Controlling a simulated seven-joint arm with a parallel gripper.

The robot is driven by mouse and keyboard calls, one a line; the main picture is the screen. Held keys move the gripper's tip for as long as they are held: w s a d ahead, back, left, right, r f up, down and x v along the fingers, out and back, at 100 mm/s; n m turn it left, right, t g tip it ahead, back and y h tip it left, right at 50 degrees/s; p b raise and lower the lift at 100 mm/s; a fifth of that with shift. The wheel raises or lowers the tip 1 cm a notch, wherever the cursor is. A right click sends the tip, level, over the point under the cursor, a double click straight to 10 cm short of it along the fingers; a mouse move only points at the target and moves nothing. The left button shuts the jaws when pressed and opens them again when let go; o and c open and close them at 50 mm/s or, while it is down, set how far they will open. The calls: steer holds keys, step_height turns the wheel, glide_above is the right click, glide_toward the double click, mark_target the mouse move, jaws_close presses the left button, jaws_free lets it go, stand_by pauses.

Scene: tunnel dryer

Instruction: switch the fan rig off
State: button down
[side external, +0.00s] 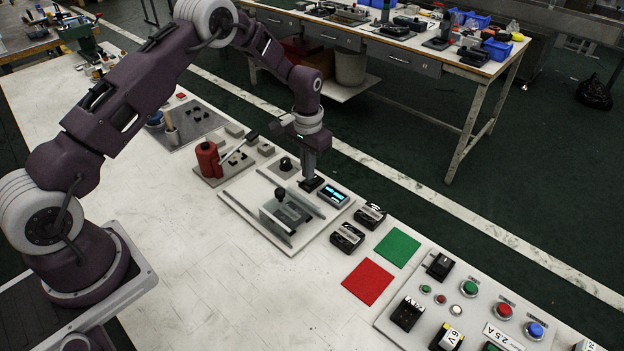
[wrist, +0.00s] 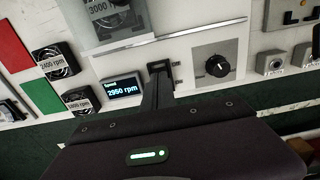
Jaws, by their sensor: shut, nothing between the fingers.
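The fan rig is a pale board (side external: 236,200) with a grey channel (side external: 285,212); a fan block marked 3000 rpm (wrist: 104,10) sits in it in the wrist view. Its lit display (side external: 334,194) reads 2950 rpm in the wrist view (wrist: 122,88). A black knob (side external: 286,164) on a grey plate also shows in the wrist view (wrist: 218,66). My gripper (side external: 311,178) is shut and empty, pointing down at a small black switch (wrist: 176,67) between display and knob. The fingers hide most of the switch; I cannot tell its position or whether they touch it.
Two loose fan blocks (side external: 347,237) (side external: 370,215) stand right of the rig, beside a red mat (side external: 368,282) and a green mat (side external: 397,248). A button panel (side external: 470,325) lies further right. A red bottle (side external: 209,160) stands left. The front bench is clear.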

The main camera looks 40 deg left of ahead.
steer(key=shift+f, duration=0.95)
stand_by(0.6)
steer(key=shift+r, duration=3.5)
step_height(320, 180, up, 12)
steer(key=t, duration=0.1)
glide_above(308, 182)
steer(key=s+d, duration=0.2)
steer(key=s, duration=0.2)
steer(key=s+d+r+t, duration=0.2)
steer(key=s+r, duration=0.7)
steer(key=r, duration=0.2)
steer(key=s+d+r+t, duration=0.2)
steer(key=s, duration=1.9)
steer(key=shift+s+t, duration=0.3)
steer(key=shift+s, duration=0.1)
